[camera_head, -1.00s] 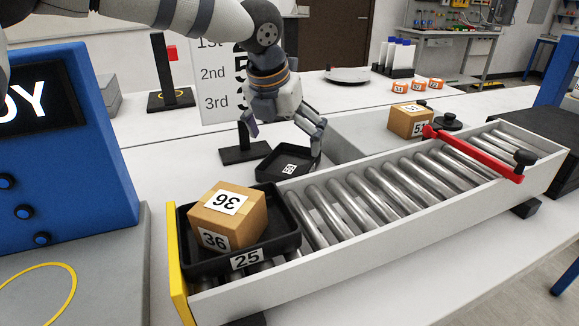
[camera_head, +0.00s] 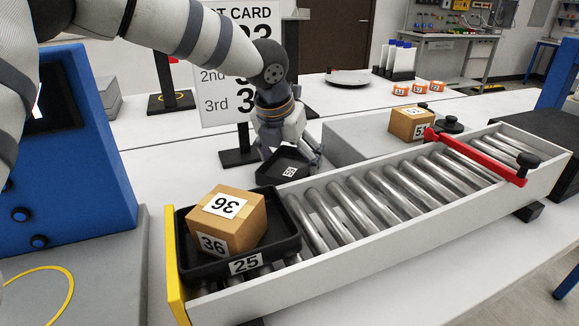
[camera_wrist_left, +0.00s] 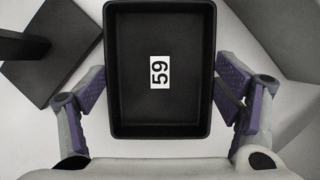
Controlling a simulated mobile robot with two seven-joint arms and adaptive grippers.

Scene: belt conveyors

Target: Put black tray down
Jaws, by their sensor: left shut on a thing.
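A small empty black tray (camera_head: 272,170) with a white label is behind the roller conveyor, beside the sign stand. In the left wrist view the tray (camera_wrist_left: 133,105) fills the middle and its label reads 59. My left gripper (camera_head: 290,152) is over the tray. In the wrist view its fingers (camera_wrist_left: 162,92) are shut on the tray's two sides. I cannot tell if the tray touches the table. Another black tray (camera_head: 292,240), marked 25, sits at the conveyor's near left end and holds a cardboard box (camera_head: 245,232) marked 36. My right gripper is not in view.
The roller conveyor (camera_head: 400,225) runs from near left to far right, with a red bar (camera_head: 475,158) across it. A second cardboard box (camera_head: 410,122) stands behind it. A blue machine (camera_head: 95,150) is at left. The white table is clear left of the held tray.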

